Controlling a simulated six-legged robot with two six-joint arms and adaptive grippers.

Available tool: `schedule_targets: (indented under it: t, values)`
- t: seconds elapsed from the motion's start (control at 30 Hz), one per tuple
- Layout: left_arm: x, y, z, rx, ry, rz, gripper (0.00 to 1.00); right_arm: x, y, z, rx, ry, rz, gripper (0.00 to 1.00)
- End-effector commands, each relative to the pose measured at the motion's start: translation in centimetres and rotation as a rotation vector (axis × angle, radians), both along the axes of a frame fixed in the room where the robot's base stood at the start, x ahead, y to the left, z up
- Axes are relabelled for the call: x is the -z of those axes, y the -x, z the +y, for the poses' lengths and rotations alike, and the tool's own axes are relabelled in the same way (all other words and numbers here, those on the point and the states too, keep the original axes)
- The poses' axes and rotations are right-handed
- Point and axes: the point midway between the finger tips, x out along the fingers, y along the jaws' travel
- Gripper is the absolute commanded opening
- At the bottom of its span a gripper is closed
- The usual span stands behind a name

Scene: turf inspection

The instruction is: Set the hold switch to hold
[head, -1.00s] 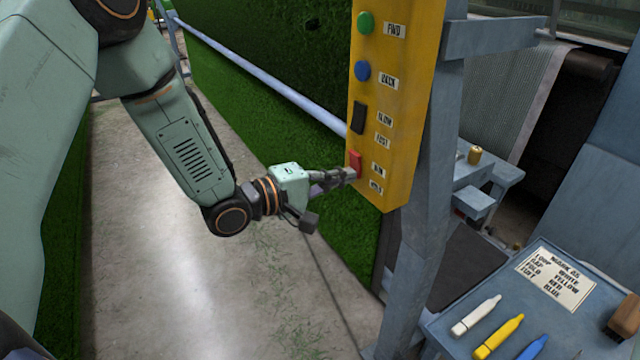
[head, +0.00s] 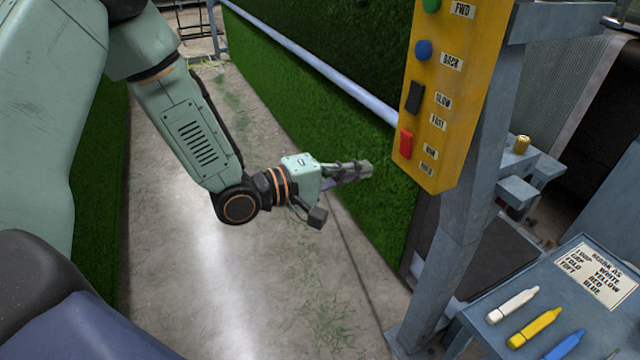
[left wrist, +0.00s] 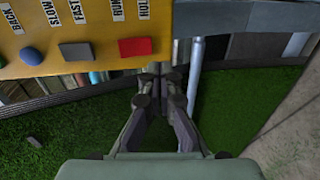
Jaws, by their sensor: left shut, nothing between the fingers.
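The red hold switch (head: 406,144) is a rocker low on the yellow control box (head: 455,100), beside labels that read RUN and HOLD. It also shows in the left wrist view (left wrist: 135,47), where the labels stand above it. I cannot tell which way the rocker is tipped. My left gripper (head: 368,169) is shut and empty, to the left of the box and a little below the switch, apart from it. In the left wrist view its fingertips (left wrist: 161,75) are together below and right of the switch. My right gripper is not in view.
The box also has a green button (head: 431,4), a blue button (head: 423,50) and a black rocker (head: 414,97). A grey post (head: 470,190) bears it. A side table (head: 480,332) with crayons and a card is at lower right. A green turf wall (head: 310,110) stands behind my gripper.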

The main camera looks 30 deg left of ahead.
Motion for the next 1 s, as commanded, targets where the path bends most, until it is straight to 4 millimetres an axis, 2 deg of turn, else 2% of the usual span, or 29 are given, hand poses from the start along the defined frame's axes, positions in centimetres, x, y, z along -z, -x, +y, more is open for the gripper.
schedule_targets:
  t: [0.6, 1.0]
  values:
    - [0.5, 4.6, 3.7, -0.002, 0.004, -0.001, 0.0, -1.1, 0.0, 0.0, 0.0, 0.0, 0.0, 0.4]
    - [0.8, 5.4, 4.2, 0.001, 0.001, -0.002, 0.0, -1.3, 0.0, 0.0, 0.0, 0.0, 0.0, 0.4]
